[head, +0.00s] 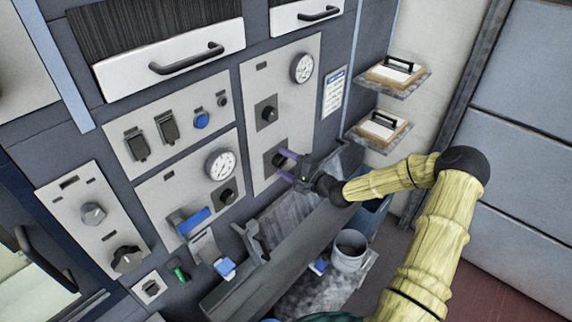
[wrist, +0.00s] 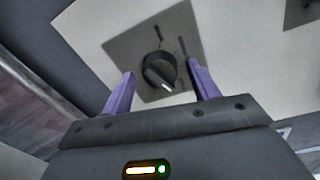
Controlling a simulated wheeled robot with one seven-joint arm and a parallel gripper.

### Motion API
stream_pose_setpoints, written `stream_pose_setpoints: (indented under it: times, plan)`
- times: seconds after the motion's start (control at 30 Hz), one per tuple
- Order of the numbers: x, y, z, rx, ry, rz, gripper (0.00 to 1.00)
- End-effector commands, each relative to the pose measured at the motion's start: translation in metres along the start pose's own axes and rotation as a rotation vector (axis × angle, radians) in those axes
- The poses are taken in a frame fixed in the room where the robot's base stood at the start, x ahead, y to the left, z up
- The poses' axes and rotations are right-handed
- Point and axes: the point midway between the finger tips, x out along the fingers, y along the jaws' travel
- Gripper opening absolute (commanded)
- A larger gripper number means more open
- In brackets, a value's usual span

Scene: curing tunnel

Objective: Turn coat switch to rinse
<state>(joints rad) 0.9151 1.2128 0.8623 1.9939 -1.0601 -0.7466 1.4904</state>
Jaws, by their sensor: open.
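A black rotary switch (wrist: 160,72) on a dark square plate (wrist: 128,50) sits between my fingers in the wrist view. My gripper (wrist: 160,90) is open, one purple finger on each side of the knob, with gaps to both. In the head view my gripper (head: 284,161) is at the lower part of the light panel (head: 290,95), and its fingers partly hide the switch there.
Above this switch are another black knob (head: 266,112) and a round gauge (head: 303,67). To the left are more panels with knobs, a second gauge (head: 220,164) and a blue lever (head: 192,221). A grey trough (head: 285,260) runs below. Two small shelves (head: 378,137) hold tools at right.

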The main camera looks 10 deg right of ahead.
Motion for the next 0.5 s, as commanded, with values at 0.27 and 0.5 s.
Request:
stream_pose_setpoints:
  times: [0.27, 0.5]
  plan:
    - [-0.015, 0.001, -0.001, -0.002, 0.001, -0.001, 0.6]
    - [-0.056, 0.002, -0.002, -0.002, 0.003, -0.001, 0.6]
